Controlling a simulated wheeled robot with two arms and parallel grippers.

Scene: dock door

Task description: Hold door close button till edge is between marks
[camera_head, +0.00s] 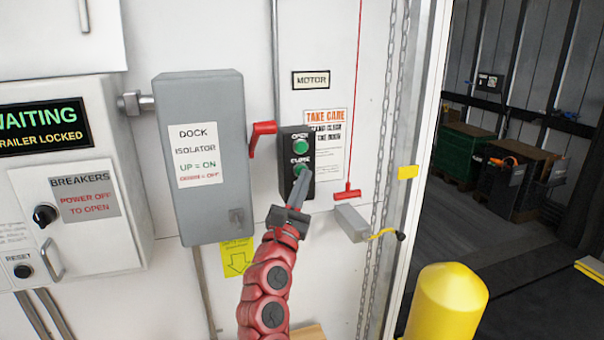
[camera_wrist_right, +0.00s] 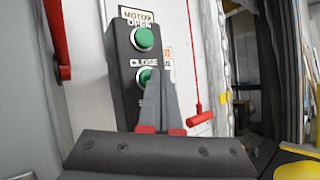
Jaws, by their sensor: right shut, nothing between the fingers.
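The black button box (camera_head: 287,185) hangs on the white wall, with a green OPEN button (camera_head: 301,146) above a green CLOSE button (camera_head: 299,171). My right gripper (camera_head: 304,174) is shut and empty, its tips at the CLOSE button. In the right wrist view the fingers (camera_wrist_right: 156,80) cover part of the CLOSE button (camera_wrist_right: 145,76); whether they press it I cannot tell. The OPEN button (camera_wrist_right: 144,39) is clear. A yellow mark (camera_head: 408,172) sits on the white door frame beside the opening. I cannot make out the door's edge. My left gripper is not in view.
The grey isolator box (camera_head: 205,215) with its red lever (camera_head: 260,136) stands left of the buttons. A red pull cord (camera_head: 347,192), a small grey box (camera_head: 351,222) and chains (camera_head: 378,200) hang right. A yellow bollard (camera_head: 447,305) stands before the opening.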

